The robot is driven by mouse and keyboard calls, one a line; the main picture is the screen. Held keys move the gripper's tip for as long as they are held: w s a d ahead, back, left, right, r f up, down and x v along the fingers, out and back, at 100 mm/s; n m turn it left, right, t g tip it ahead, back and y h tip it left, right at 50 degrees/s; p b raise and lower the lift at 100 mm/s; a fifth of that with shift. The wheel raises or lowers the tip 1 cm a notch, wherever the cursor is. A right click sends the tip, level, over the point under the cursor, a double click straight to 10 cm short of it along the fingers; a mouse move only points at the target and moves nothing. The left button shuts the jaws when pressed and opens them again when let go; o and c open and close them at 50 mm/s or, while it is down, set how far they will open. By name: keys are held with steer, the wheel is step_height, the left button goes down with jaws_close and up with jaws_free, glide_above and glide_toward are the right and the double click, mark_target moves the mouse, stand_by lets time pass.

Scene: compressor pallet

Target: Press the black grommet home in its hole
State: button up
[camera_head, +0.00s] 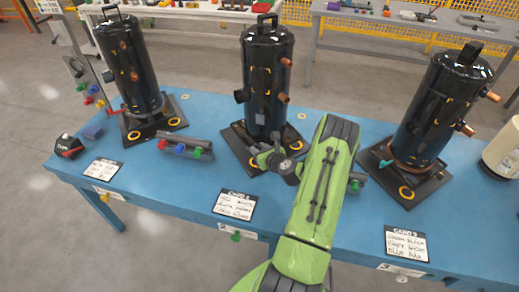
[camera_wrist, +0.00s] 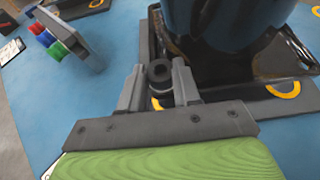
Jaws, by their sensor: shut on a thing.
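The black grommet (camera_wrist: 159,74) is between my gripper's fingers (camera_wrist: 159,90) in the wrist view. My gripper is shut on it beside the foot of the middle compressor, over its dark base plate (camera_wrist: 225,100). A yellow ring (camera_wrist: 157,103) shows partly behind the grommet. I cannot tell whether the grommet is in a hole or above it. In the head view my green arm reaches to the middle compressor (camera_head: 265,80), and my gripper (camera_head: 268,158) is at the front of its base plate; the grommet is not clear there.
A rack with coloured grommets (camera_head: 187,147) stands left of the middle compressor and also shows in the wrist view (camera_wrist: 75,35). Other compressors stand at left (camera_head: 128,60) and right (camera_head: 435,105). Cards (camera_head: 235,205) lie along the blue table's (camera_head: 310,270) front edge.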

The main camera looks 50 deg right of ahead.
steer(key=shift+f+b, duration=0.45)
steer(key=shift+f, duration=0.25)
steer(key=o, duration=1.1)
steer(key=p+v, duration=0.1)
steer(key=v, duration=1.4)
steer(key=shift+s+r, duration=0.2)
steer(key=shift+s, duration=0.1)
